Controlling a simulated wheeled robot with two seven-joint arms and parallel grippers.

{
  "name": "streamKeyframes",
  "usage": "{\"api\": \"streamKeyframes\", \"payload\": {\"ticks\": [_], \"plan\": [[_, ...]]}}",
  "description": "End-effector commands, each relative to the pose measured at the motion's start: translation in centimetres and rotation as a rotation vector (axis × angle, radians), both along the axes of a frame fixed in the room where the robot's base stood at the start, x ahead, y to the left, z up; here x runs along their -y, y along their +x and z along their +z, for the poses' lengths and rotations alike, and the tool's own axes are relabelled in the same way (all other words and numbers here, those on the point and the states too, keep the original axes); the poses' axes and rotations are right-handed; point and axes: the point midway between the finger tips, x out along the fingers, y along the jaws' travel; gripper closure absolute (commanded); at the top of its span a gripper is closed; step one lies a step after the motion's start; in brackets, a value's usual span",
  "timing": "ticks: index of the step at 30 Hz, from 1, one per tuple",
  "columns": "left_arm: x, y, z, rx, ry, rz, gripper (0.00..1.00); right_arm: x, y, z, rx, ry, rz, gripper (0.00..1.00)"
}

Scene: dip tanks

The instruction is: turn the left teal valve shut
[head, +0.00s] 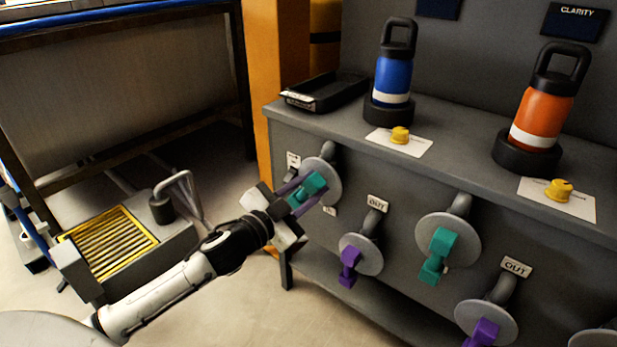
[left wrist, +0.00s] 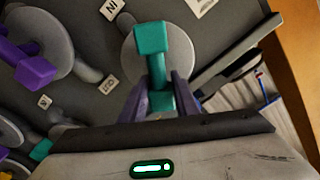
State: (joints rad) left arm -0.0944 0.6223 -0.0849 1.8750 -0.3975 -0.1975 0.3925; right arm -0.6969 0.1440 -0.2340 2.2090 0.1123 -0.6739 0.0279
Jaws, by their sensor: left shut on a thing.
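The left teal valve (head: 308,190) sits on a grey disc on the front of the grey bench, at the bench's left end. My left gripper (head: 296,198) is at this valve, with its fingers on both sides of the teal handle and shut on it. In the left wrist view the teal handle (left wrist: 153,62) runs down between the two fingers (left wrist: 160,100), and its lower end is between them. A second teal valve (head: 438,255) is farther right on the bench front. My right gripper does not show.
Purple valves (head: 349,266) (head: 483,334) sit lower on the bench front. A blue bottle (head: 393,77), an orange bottle (head: 541,118) and a black tray (head: 325,91) stand on the bench top. An orange post (head: 277,60) rises behind the bench's left end.

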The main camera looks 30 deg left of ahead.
Motion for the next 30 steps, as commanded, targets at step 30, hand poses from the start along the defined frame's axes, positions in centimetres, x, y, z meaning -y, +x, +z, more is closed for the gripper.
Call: {"api": "streamKeyframes", "payload": {"ticks": [30], "plan": [[1.3, -0.1, -1.9, 0.069, 0.866, -0.005, 0.95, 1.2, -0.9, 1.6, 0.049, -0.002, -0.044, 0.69]]}}
